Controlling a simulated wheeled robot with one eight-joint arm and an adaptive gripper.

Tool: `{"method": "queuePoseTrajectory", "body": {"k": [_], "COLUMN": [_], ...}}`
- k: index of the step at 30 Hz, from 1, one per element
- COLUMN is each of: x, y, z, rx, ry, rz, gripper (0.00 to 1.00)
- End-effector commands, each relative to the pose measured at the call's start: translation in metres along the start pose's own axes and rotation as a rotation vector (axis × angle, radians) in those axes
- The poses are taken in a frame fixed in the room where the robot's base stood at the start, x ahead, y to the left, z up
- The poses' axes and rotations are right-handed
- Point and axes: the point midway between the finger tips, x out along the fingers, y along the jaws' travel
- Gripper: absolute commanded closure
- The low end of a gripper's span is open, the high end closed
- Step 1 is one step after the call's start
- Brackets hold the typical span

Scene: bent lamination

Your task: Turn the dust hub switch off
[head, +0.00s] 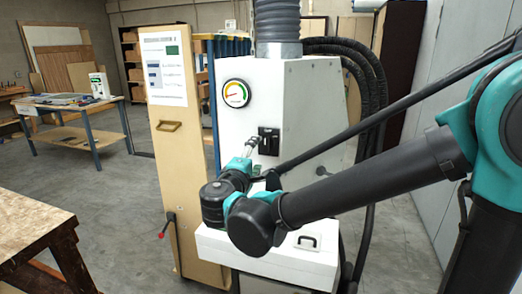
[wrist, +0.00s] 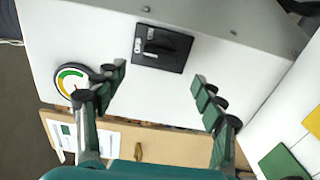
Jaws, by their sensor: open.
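The dust hub (head: 300,100) is a white cabinet with a large grey hose on top. Its switch (head: 268,141) is a black plate on the front face, to the lower right of the round gauge (head: 236,93). In the wrist view the switch (wrist: 162,49) shows a raised black handle and small pale labels at its left end. My gripper (head: 254,144) is at the front face, close to the switch. In the wrist view my gripper (wrist: 161,77) is open and empty, its fingers spread either side of the switch's lower edge, apparently not touching it.
A tan panel (head: 174,190) with a posted sheet and a brass handle stands left of the hub. Black hoses (head: 370,80) hang behind its right side. A wooden workbench (head: 30,240) is at lower left; open floor lies between.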

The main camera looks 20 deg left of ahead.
Motion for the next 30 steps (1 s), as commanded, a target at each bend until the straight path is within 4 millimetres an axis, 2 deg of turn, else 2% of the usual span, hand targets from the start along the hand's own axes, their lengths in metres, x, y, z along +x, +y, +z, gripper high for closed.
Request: {"method": "queuePoseTrajectory", "body": {"k": [1, 6, 12, 26, 30], "x": [-0.011, -0.036, -0.049, -0.050, -0.039], "y": [0.000, 0.000, 0.000, 0.000, -0.008], "z": [-0.001, -0.001, 0.000, 0.000, 0.013], "rx": [0.000, 0.000, 0.000, 0.000, 0.005], "ry": [0.005, 0.003, 0.001, 0.000, -0.024], "rz": [0.000, 0.000, 0.000, 0.000, -0.029], "gripper": [0.30, 0.30, 0.30, 0.30, 0.30]}}
